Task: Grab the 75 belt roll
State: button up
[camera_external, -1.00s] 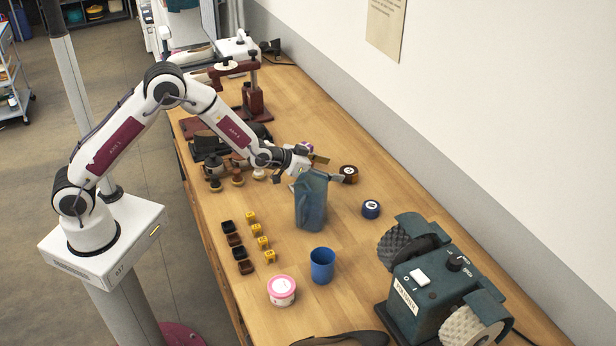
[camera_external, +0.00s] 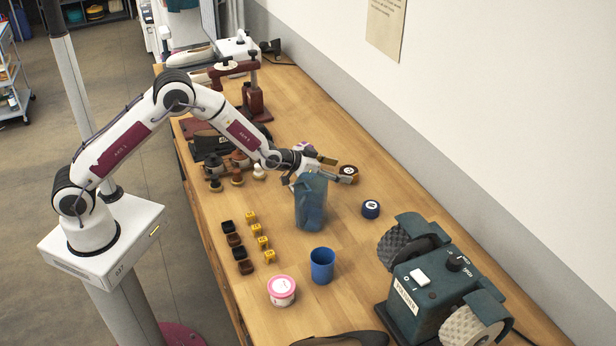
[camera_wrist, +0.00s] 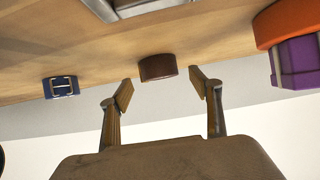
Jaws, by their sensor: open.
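A dark brown belt roll (camera_external: 348,169) with a pale round label on top lies on the bench near the wall. In the wrist view this brown roll (camera_wrist: 157,68) is just beyond the fingertips, roughly midway between them. A blue belt roll (camera_external: 371,209) with a white label lies nearer the polishing machine; its side shows a buckle in the wrist view (camera_wrist: 61,87). The label numbers are too small to read, so I cannot tell which is 75. My gripper (camera_wrist: 163,86) is open and empty; in the external view (camera_external: 341,169) its fingers partly cover the brown roll.
A blue-grey jug (camera_external: 311,204) stands close below my gripper. A blue cup (camera_external: 322,265), pink-lidded tub (camera_external: 281,291) and green machine (camera_external: 432,285) stand nearer the camera. An orange and purple object (camera_wrist: 298,62) is at the right in the wrist view. The wall borders the bench.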

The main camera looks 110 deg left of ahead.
aim_at(345, 172)
jog(key=shift+x, duration=1.65)
jog(key=shift+r, duration=0.1)
jog(key=c, duration=1.2)
